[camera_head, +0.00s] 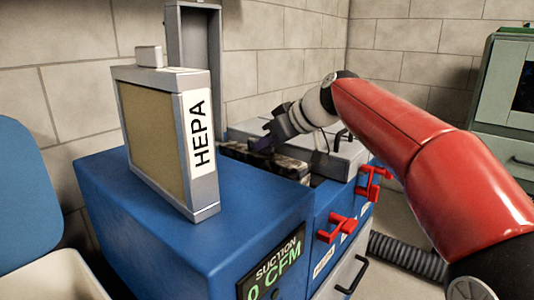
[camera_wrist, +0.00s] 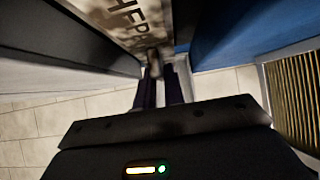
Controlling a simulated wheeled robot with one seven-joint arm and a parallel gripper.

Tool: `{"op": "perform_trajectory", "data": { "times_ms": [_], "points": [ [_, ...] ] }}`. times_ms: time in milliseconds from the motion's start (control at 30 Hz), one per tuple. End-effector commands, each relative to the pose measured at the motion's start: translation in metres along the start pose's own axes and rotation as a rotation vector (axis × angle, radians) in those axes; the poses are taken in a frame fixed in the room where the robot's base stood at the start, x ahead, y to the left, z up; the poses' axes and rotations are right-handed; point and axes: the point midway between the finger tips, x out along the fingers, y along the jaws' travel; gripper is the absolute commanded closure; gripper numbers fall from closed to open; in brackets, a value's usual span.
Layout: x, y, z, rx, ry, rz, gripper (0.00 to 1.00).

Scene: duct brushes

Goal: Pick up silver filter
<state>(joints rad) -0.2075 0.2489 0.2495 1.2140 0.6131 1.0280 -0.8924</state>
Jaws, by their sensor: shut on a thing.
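A silver-framed filter (camera_head: 160,140) with tan media and a white HEPA label stands upright on the blue machine (camera_head: 120,215), at its left. Its pleated side also shows at the right edge of the wrist view (camera_wrist: 298,100). A second, dirty, mottled filter (camera_head: 290,167), also marked HEPA (camera_wrist: 115,15), sits in the machine's top slot. My gripper (camera_head: 268,140) is over this slot, apart from the standing filter. In the wrist view my gripper's fingers (camera_wrist: 158,78) are shut on the small tab (camera_wrist: 153,57) of the dirty filter. The fingers partly hide the tab.
A grey lid (camera_head: 192,35) stands open behind the slot. Red latches (camera_head: 337,228) stick out from the machine's front. A ribbed hose (camera_head: 405,255) lies at the right. A green cabinet (camera_head: 505,100) stands at the far right, and a blue-backed chair (camera_head: 30,190) at the left.

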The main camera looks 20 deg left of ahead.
Motion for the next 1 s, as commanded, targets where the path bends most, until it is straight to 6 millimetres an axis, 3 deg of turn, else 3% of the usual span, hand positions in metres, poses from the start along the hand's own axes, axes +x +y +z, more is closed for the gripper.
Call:
{"op": "perform_trajectory", "data": {
  "times_ms": [33, 800, 1000],
  "points": [
    [-0.010, 0.000, -0.014, -0.004, 0.005, 0.003, 1.00],
    [-0.121, -0.001, -0.160, -0.003, 0.005, 0.000, 1.00],
    [-0.134, 0.000, -0.179, -0.002, 0.004, 0.000, 1.00]
  ]
}}
